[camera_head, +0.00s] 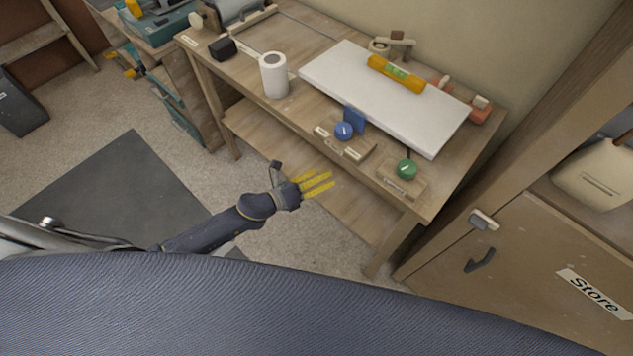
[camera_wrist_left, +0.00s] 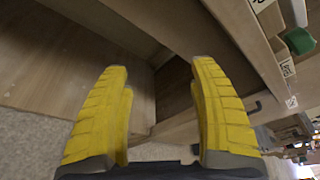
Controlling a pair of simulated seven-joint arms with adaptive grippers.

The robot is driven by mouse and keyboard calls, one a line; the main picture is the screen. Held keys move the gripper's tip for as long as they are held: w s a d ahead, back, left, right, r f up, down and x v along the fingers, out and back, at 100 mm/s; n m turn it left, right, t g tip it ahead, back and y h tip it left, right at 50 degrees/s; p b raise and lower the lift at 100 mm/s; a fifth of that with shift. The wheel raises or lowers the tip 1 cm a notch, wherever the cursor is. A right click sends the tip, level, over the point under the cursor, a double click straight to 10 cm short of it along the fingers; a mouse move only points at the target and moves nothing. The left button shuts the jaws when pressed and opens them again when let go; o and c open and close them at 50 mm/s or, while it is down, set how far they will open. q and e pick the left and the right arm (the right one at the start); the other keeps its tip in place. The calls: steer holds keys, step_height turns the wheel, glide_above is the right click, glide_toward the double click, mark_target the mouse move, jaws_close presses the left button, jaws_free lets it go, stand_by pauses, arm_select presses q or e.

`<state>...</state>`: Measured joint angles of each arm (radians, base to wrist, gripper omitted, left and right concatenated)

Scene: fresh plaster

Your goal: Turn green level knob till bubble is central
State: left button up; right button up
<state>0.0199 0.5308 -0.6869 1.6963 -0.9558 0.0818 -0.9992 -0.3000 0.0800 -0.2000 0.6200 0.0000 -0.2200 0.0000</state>
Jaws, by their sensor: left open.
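The green knob (camera_head: 406,170) sits on a small wooden block at the front right of the workbench. It shows partly in the left wrist view as a green shape (camera_wrist_left: 299,41) at the upper right. An orange spirit level (camera_head: 397,74) with a green vial lies on the white slab (camera_head: 340,75); its bubble is too small to make out. My left gripper (camera_head: 318,185) has yellow fingers, open and empty, in front of the bench and left of the green knob, apart from it. Its fingers also show spread in the left wrist view (camera_wrist_left: 160,110). My right gripper is not in view.
A blue knob (camera_head: 344,131) with a blue plate behind it stands left of the green knob. A white roll (camera_head: 273,76) and a black block (camera_head: 222,48) stand on the bench (camera_head: 310,115). A Store cabinet (camera_head: 530,260) stands close at the right.

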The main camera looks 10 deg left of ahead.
arm_select(q)
steer(key=shift+w+a+f+n+y, duration=0.1)
steer(key=shift+a+f+n+y, duration=0.25)
steer(key=shift+f+n, duration=0.35)
steer(key=shift+w+a+f+n+y, duration=0.15)
steer(key=shift+a+f+n+y, duration=0.15)
steer(key=shift+f, duration=0.7)
steer(key=shift+w+a+f+n+y, duration=0.1)
steer(key=shift+a+f+n+y, duration=0.25)
steer(key=shift+f+n, duration=0.4)
steer(key=shift+f, duration=0.1)
